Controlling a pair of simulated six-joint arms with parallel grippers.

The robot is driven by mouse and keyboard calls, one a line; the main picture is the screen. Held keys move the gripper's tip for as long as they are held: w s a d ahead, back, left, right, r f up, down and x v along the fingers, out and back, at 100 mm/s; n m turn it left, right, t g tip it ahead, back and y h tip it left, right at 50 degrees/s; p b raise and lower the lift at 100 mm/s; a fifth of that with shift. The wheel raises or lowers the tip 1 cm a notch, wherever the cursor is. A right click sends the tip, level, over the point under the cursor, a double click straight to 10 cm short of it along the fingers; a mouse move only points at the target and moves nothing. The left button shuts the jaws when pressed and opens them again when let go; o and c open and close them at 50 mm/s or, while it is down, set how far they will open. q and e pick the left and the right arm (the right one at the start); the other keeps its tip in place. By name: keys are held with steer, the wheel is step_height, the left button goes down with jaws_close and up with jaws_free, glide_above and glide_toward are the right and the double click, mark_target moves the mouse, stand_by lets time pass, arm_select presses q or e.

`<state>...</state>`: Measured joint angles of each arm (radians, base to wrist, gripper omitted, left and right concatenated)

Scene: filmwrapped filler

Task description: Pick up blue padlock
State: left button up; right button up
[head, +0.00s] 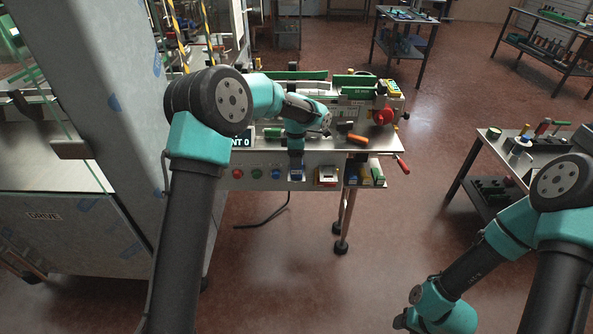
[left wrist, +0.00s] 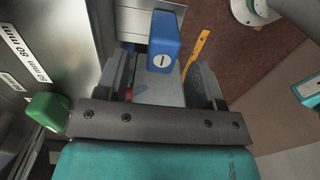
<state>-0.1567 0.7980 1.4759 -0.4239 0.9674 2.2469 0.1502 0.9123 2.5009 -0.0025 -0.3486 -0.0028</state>
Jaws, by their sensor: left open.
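The blue padlock (left wrist: 164,42) shows as a blue block with a white oval label in the left wrist view. In the head view it is a small blue patch (head: 297,175) at the machine's front panel, under my left gripper. My left gripper (head: 296,158) points down in front of the panel, its fingers largely hidden by its own wrist. In the left wrist view its two fingers (left wrist: 162,85) are apart, with the padlock beyond and between their tips. I see no clear contact. My right arm is at the lower right of the head view, with its gripper outside the frame.
The front panel carries a red button (head: 237,173) and a green button (head: 256,173). An orange handle (head: 357,139) and red knob (head: 383,116) are on the machine's right. Several coloured pieces (head: 364,178) sit below its right edge. A bench (head: 480,160) stands right, beyond open floor.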

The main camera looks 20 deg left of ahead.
mark_target(297, 172)
arm_select(q)
steer(key=shift+d+f, duration=0.1)
steer(key=shift+f, duration=2.25)
steer(key=shift+c, duration=0.3)
jaws_close()
steer(key=shift+r, duration=0.1)
